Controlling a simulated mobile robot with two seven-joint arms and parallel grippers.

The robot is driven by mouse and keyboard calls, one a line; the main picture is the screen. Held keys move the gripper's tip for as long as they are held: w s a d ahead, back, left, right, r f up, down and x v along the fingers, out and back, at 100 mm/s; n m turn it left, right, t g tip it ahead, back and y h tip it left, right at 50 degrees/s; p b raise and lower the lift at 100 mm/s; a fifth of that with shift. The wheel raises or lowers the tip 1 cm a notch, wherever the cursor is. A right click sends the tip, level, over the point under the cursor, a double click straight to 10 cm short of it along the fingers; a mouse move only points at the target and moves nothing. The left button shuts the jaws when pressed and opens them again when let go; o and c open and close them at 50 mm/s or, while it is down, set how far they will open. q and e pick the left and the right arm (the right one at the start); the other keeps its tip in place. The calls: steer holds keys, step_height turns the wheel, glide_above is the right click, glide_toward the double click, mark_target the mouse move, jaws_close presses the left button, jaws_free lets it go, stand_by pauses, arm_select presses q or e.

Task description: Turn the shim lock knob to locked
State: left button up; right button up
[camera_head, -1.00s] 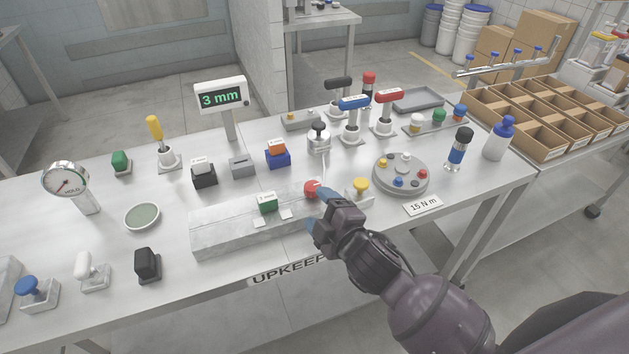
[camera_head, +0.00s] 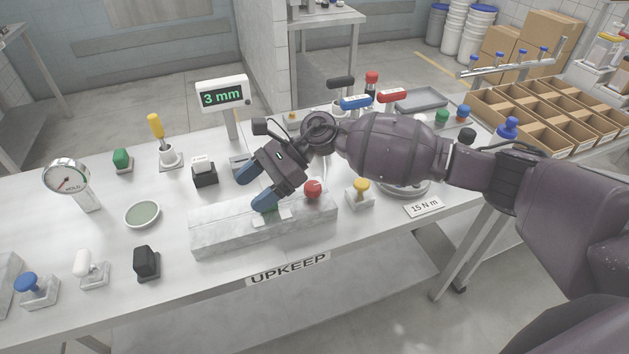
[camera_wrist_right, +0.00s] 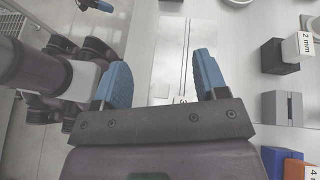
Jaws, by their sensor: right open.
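A round red knob (camera_head: 313,188) stands at the right end of a long grey block (camera_head: 215,237), which I take to be the shim fixture. Whether the knob is locked cannot be read. My right gripper (camera_head: 247,193) is open and empty, reaching leftward over the block, left of the red knob and apart from it. In the right wrist view its two blue fingers (camera_wrist_right: 160,65) are spread with the pale block between and below them. The green shim on the block is mostly hidden by the gripper. A blue tip, apparently my left gripper (camera_wrist_right: 98,5), shows at that view's top edge.
A yellow knob on a base (camera_head: 360,188) stands just right of the block. Behind are a display reading 3 mm (camera_head: 222,94), a white-topped black block (camera_head: 204,173) and blue and red T-handles (camera_head: 356,102). The table front below the block is clear.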

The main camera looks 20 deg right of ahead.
steer(key=w+d+n+h, duration=0.3)
steer(key=d+n+h, duration=0.1)
steer(key=d, duration=0.3)
steer(key=n+h, duration=0.2)
steer(key=h, duration=0.3)
glide_toward(313, 185)
steer(key=shift+g, duration=0.4)
steer(key=x, duration=0.6)
steer(key=p+x, duration=0.1)
steer(key=x, duration=0.2)
steer(key=shift+w+a+f, duration=0.1)
steer(key=shift+w+f, duration=0.1)
steer(key=shift+w, duration=0.1)
steer(key=c, duration=0.9)
steer(key=shift+o, duration=0.2)
